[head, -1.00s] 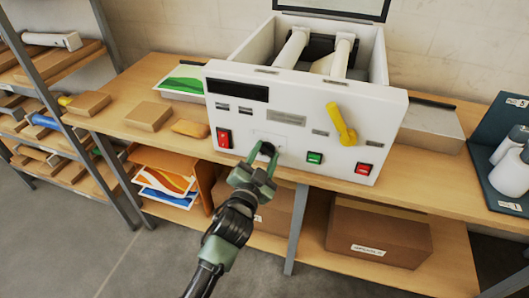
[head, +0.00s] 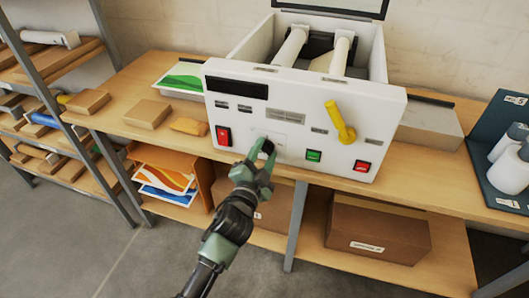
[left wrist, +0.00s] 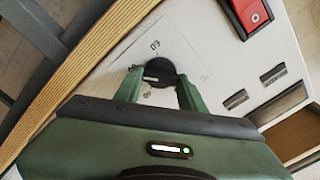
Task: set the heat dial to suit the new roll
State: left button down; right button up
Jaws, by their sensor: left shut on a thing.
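The laminator (head: 250,110) is a white box with its lid up and a sloping front panel. The black heat dial (head: 267,146) sits low on that panel, on a pale printed scale. In the left wrist view the round dial (left wrist: 161,72) has a short white mark, and "60" is legible on the scale; other figures are partly hidden. My left gripper (head: 263,155) is shut on the dial, one green finger on each side of it; it also shows in the left wrist view (left wrist: 158,86). My right gripper is out of view.
A red rocker switch (head: 223,135), a green button (head: 313,155), a red button (head: 361,166) and a yellow lever (head: 339,122) are on the same panel. White rollers (head: 341,55) show inside the machine.

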pick_arm(q)
jog(key=c, duration=0.8)
grip_release()
jog(key=shift+c, duration=0.2)
jog(key=shift+s, duration=0.1)
jog(key=shift+s+a+f, duration=0.1)
jog(key=shift+s+f, duration=0.05)
jog(key=shift+s, duration=0.15)
jog(key=b+v, duration=0.1)
jog(key=v, duration=0.6)
